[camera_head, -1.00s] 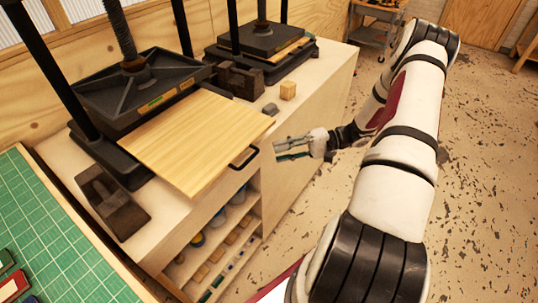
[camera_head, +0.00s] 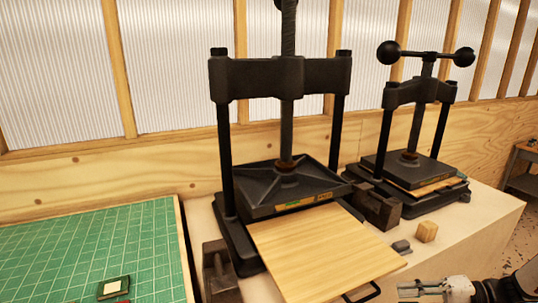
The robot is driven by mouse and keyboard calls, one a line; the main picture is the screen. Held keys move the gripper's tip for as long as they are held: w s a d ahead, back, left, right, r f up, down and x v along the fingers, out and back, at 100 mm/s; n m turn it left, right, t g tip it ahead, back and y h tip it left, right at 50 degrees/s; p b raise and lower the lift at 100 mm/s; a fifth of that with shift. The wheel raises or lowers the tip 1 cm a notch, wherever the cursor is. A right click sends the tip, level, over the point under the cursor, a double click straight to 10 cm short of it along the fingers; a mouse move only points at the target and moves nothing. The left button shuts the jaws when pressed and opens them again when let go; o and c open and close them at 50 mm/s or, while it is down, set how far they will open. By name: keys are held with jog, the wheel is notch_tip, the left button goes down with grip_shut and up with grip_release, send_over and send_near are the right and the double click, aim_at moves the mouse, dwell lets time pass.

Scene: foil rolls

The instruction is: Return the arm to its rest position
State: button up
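My gripper (camera_head: 408,291) is at the bottom right of the head view, partly cut off by the lower edge. Its two fingers point left and stand apart, with nothing seen between them. It is to the right of the black handle on the pale wooden board (camera_head: 325,250), apart from it. Only the end of my arm shows, at the bottom right corner.
The board sticks out from the large black press (camera_head: 280,80). A smaller press (camera_head: 415,165) stands behind right. A dark metal block (camera_head: 377,207) and a wooden cube (camera_head: 427,231) lie on the bench (camera_head: 480,215). A green cutting mat (camera_head: 90,245) is at left.

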jog(key=s+a+r+n+g+h, duration=0.2)
jog(key=a+r+g+h, duration=0.15)
jog(key=a+r, duration=0.45)
jog(key=s+a+r+n+g+h, duration=0.2)
jog(key=a+r+h, duration=0.3)
jog(key=r, duration=0.5)
jog(key=s+a+r+n+t+h+b, duration=0.1)
jog(key=s+a+r+t+h, duration=0.4)
jog(key=s+r, duration=0.5)
jog(key=shift+s+a+n+t, duration=0.3)
jog(key=shift+a+n+t, duration=0.3)
jog(key=shift+a, duration=0.25)
jog(key=shift+d+r+h, duration=0.1)
jog(key=shift+h, duration=0.15)
